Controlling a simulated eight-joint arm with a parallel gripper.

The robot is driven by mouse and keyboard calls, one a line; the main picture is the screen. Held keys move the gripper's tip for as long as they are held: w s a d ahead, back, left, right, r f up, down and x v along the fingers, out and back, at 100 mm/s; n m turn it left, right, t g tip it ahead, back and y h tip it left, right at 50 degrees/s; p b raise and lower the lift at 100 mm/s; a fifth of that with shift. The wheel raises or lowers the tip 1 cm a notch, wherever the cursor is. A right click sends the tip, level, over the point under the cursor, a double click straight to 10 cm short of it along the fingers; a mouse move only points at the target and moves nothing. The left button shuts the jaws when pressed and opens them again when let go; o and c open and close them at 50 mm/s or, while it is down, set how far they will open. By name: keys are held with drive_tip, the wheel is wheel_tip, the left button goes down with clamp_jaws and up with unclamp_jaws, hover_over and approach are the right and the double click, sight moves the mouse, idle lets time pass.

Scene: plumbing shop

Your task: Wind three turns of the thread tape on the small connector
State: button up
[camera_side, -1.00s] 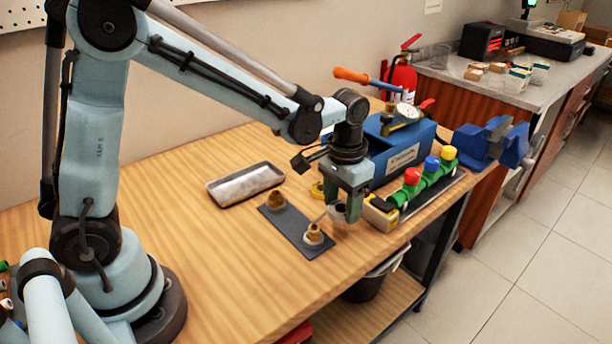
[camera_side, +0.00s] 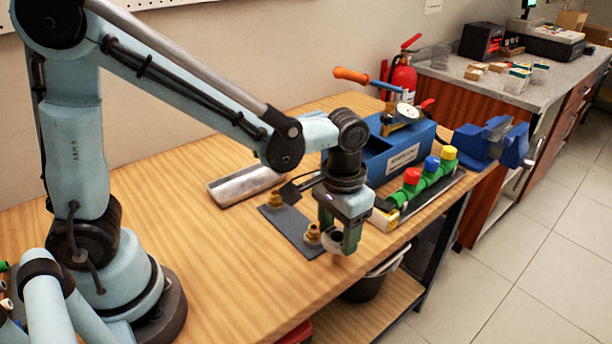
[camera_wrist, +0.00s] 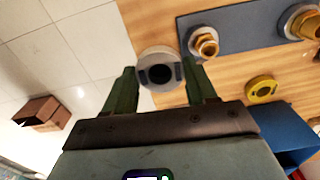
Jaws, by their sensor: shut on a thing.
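My gripper (camera_side: 341,246) is low over the table's front edge, shut on a pale tape roll (camera_wrist: 158,73) that has a dark hole. The roll also shows between the fingers in the side view (camera_side: 333,243). The small brass connector (camera_wrist: 204,42) stands on a dark plate (camera_wrist: 240,32), right of and beyond the roll in the wrist view. In the side view the connector (camera_side: 312,232) is just left of my gripper. A larger brass connector (camera_wrist: 302,22) stands farther along the plate. I cannot tell whether any tape lies on the small connector.
A yellow ring (camera_wrist: 261,89) lies on the table. Green pipework with coloured caps (camera_side: 431,177), a blue tester (camera_side: 400,150) and a blue vise (camera_side: 489,142) stand to the right.

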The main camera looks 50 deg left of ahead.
drive_tip(key=shift+s, duration=0.8)
drive_tip(key=shift+s+a, duration=0.35)
drive_tip(key=shift+s, duration=0.4)
drive_tip(key=shift+s+a, duration=0.3)
drive_tip(key=shift+s, duration=0.45)
drive_tip(key=shift+s+a, duration=0.45)
drive_tip(key=shift+a, duration=0.3)
drive_tip(key=shift+s+a, duration=0.45)
drive_tip(key=shift+a, duration=0.25)
drive_tip(key=shift+s+a, duration=0.15)
drive_tip(key=shift+a, duration=1.25)
